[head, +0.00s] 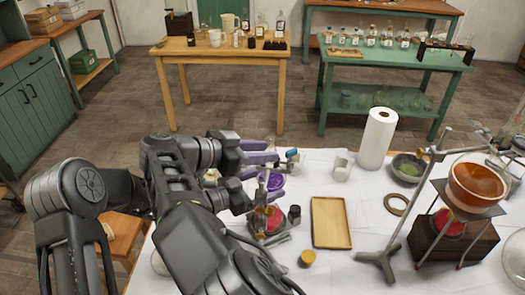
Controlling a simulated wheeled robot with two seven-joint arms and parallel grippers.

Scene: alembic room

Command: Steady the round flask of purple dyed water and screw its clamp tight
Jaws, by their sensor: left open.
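The round flask of purple dyed water (264,181) shows as a small purple patch above a burner stand on the white-covered table, mostly hidden by my grippers. My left gripper (262,190), the lower one, is open with its purple fingers close around or beside the flask; contact cannot be told. My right gripper (268,152) is just above and behind it, its purple fingers pointing right toward a small blue-ended clamp part (292,155). Whether it grips that part cannot be told.
A wooden tray (331,223), a paper towel roll (378,138) and a white mug (342,168) stand to the right. A metal stand (378,262) and a tripod with an amber bowl (477,184) are farther right. A yellow-topped jar (307,258) is in front.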

